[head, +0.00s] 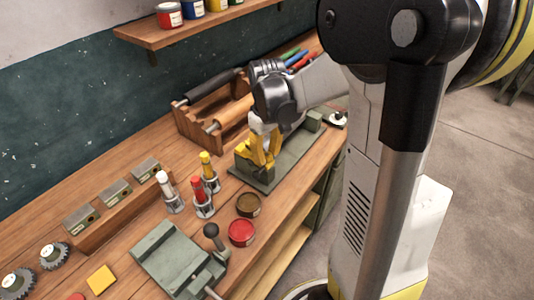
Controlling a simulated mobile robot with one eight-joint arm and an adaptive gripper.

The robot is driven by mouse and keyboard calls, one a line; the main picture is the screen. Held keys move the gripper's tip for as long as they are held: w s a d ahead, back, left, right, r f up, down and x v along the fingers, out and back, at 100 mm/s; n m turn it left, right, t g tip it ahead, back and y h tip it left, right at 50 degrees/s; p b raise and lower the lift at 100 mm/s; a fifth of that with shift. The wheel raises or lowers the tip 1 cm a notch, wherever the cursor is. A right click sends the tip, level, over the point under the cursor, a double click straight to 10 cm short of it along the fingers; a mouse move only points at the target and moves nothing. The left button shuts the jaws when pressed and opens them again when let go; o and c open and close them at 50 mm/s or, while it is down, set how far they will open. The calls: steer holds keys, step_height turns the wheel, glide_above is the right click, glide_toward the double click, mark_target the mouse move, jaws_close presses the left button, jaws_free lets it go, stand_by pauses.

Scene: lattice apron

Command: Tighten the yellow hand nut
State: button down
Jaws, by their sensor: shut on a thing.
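My gripper (264,150) points down over a flat grey-green fixture (265,180) near the front edge of the workbench. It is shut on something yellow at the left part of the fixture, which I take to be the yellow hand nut. The yellow parts run together at this size, so the nut's outline and how it sits on its thread cannot be told. My wrist and forearm cover part of the fixture from above.
A wooden tool carrier (200,128) stands close behind my gripper. Upright red, white and yellow-topped tools (206,180) stand to the left. A red tin (241,232), a brown tin (248,205) and a grey-green vise (180,262) are nearer. A shelf (190,28) hangs above.

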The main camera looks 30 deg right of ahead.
mark_target(267, 155)
steer(key=shift+m, duration=0.3)
steer(key=c, duration=1.1)
jaws_free()
steer(key=shift+o, duration=0.2)
step_height(267, 155, up, 12)
